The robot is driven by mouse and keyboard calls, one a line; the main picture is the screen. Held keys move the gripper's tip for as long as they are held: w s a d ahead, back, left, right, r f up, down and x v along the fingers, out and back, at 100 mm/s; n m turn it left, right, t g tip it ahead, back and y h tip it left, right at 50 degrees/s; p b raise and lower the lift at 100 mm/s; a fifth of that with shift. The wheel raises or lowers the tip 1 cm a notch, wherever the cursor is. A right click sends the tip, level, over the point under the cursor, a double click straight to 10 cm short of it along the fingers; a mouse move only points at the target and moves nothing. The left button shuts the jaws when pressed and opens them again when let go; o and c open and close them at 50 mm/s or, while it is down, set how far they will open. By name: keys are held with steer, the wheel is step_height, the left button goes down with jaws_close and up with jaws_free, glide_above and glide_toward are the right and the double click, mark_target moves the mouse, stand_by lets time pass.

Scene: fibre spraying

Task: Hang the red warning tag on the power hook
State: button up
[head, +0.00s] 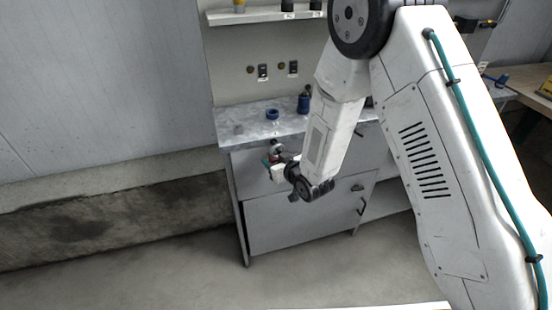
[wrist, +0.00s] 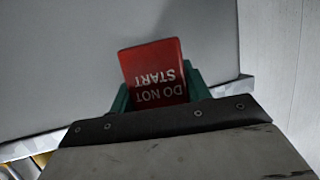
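The red warning tag (wrist: 153,66), lettered DO NOT START, shows upside down in the wrist view. My gripper (wrist: 159,92) has green fingers on both sides of the tag's lower part and appears shut on it. In the head view my gripper (head: 271,160) is small, in front of the grey cabinet's upper front, below the counter edge. The wall panel above the counter carries two small round brown knobs, a left one (head: 251,69) and a right one (head: 281,69), each beside a dark labelled fitting. I cannot tell which is the power hook.
The grey counter (head: 240,122) holds a blue ring (head: 272,114) and a dark blue bottle (head: 304,103). A shelf (head: 262,16) with small items sits above the panel. A wooden table (head: 503,94) stands at the right. The floor in front is clear.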

steer(key=shift+o, duration=0.4)
steer(key=shift+w+a, duration=0.1)
steer(key=shift+w, duration=0.25)
steer(key=shift+w+f, duration=0.1)
steer(key=shift+c, duration=0.4)
